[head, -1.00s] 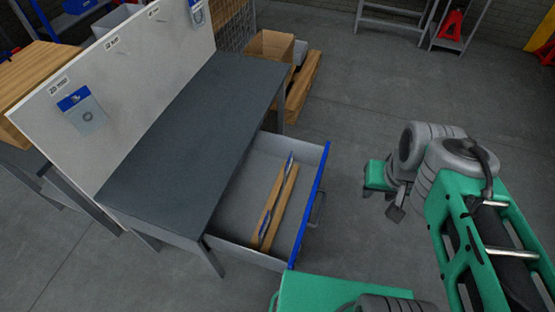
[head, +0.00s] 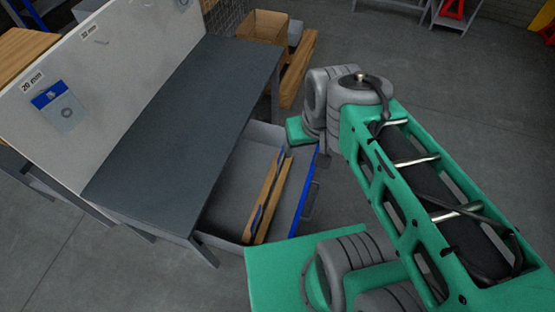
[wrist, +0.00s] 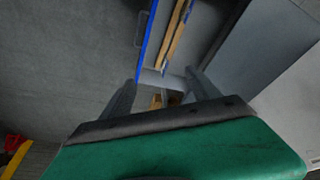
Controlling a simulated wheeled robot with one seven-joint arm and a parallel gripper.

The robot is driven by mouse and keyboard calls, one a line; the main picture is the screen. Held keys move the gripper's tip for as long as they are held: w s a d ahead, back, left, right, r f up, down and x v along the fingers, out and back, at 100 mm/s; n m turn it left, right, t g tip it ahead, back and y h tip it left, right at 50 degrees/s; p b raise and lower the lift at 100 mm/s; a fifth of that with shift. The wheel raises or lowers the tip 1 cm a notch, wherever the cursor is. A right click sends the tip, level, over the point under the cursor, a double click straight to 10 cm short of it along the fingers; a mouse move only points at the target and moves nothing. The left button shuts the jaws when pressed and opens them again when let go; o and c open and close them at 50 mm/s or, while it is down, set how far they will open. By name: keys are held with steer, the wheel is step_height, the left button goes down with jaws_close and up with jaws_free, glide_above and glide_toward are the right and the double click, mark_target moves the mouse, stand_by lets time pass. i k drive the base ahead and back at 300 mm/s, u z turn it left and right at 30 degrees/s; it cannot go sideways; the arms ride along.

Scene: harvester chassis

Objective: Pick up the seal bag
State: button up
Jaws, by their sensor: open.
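A clear seal bag (head: 62,108) with a blue header and a dark ring inside hangs on the white board under the "20 mm" label. Another bag (head: 183,4) shows only partly at the board's top edge. In the open drawer (head: 235,185), thin blue-edged items (head: 265,200) stand on edge along wooden strips (head: 268,207); I cannot tell whether they are bags. My gripper (wrist: 162,88) is open and empty in the wrist view, with the drawer beyond its fingers. In the head view its fingers are hidden behind my wrist.
The dark workbench top (head: 190,125) is clear. The drawer's blue front (head: 304,190) juts out close to my arm. A cardboard box (head: 262,27) and a wooden pallet (head: 298,68) stand behind the bench. Open floor lies to the right.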

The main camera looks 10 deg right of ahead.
mark_target(280, 161)
steer(key=u, duration=4.3)
steer(key=k, duration=1.4)
steer(key=z, duration=0.8)
